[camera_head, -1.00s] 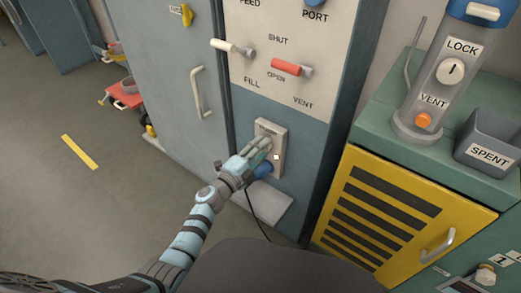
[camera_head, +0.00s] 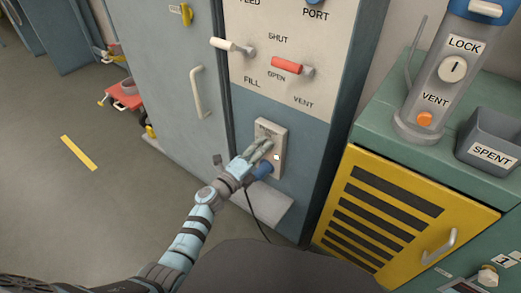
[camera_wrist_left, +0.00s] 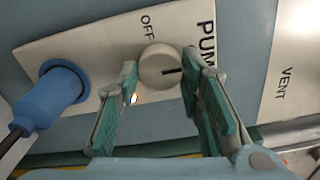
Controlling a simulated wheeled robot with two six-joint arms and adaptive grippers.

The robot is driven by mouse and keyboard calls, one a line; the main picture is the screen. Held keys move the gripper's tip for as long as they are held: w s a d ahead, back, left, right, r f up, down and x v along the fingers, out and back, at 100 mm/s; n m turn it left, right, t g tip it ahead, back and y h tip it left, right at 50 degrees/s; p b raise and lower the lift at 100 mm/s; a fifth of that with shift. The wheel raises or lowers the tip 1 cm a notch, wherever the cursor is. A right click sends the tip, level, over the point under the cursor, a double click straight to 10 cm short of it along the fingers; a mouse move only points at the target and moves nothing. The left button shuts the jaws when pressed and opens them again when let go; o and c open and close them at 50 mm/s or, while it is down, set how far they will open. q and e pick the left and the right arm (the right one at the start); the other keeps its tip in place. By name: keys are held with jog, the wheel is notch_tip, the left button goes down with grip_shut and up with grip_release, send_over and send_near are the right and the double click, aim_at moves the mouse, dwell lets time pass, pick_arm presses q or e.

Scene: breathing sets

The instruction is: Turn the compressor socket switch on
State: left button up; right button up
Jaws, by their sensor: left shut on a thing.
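The compressor socket is a pale plate (camera_head: 281,142) low on the blue-grey cabinet front; it also shows in the wrist view (camera_wrist_left: 95,40). Its round white switch knob (camera_wrist_left: 160,58) has a dark mark pointing right, toward the PUMP lettering, with OFF printed above. In the head view my fingers hide the knob. My left gripper (camera_head: 265,149) has its two teal fingers on either side of the knob, shut on it, as the wrist view (camera_wrist_left: 160,75) shows. A small lit lamp (camera_wrist_left: 133,99) glows beside the left finger. My right gripper is out of view.
A blue plug (camera_wrist_left: 47,97) with a dark cable sits in the socket beside the knob. Above are white (camera_head: 230,46) and red (camera_head: 287,65) valve levers. A yellow slatted door (camera_head: 400,215) stands to the right. Open floor lies to the left.

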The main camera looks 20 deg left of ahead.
pick_arm(q)
jog(key=o, duration=1)
jog(key=shift+o, duration=0.8)
jog(key=v, duration=1.2)
